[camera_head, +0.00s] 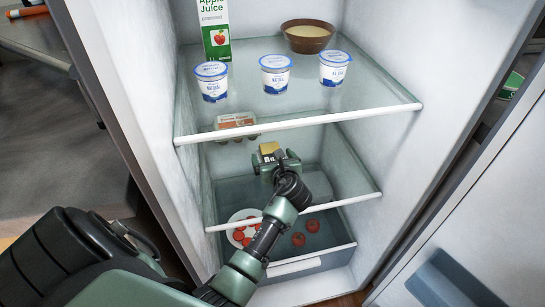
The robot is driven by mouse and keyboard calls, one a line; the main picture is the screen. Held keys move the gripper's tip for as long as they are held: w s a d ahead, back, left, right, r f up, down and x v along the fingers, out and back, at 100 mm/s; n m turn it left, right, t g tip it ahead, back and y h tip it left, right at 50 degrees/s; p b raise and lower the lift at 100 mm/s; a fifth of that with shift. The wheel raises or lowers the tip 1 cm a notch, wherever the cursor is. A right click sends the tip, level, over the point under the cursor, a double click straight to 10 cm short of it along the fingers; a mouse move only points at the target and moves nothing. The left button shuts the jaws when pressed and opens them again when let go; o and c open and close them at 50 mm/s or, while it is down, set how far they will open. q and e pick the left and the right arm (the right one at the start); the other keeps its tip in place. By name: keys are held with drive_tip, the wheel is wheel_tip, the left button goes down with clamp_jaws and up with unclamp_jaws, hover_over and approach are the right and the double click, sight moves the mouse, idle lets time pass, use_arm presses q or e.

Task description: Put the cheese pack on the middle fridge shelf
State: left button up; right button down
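The cheese pack (269,148) is a small yellow block inside the open fridge, in the space between the upper glass shelf and the middle shelf (345,180). My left gripper (274,160) reaches in over the middle shelf, with its fingers on both sides of the pack. It appears shut on the pack, whose lower part is hidden by the gripper. I cannot tell whether the pack touches the shelf. My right gripper is not in view.
The upper shelf (300,105) holds a juice carton (215,30), yogurt cups (275,75) and a brown bowl (308,36). An egg pack (236,121) shows below it. A plate (235,217) and tomatoes (312,226) are lower down. The middle shelf's right side looks clear.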

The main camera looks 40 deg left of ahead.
use_arm(q)
drive_tip(key=shift+r, duration=0.15)
drive_tip(key=p+v, duration=0.3)
drive_tip(key=v, duration=0.8)
drive_tip(key=shift+s+d, duration=0.1)
drive_tip(key=shift+s+d+r, duration=0.2)
drive_tip(key=shift+s+d, duration=0.05)
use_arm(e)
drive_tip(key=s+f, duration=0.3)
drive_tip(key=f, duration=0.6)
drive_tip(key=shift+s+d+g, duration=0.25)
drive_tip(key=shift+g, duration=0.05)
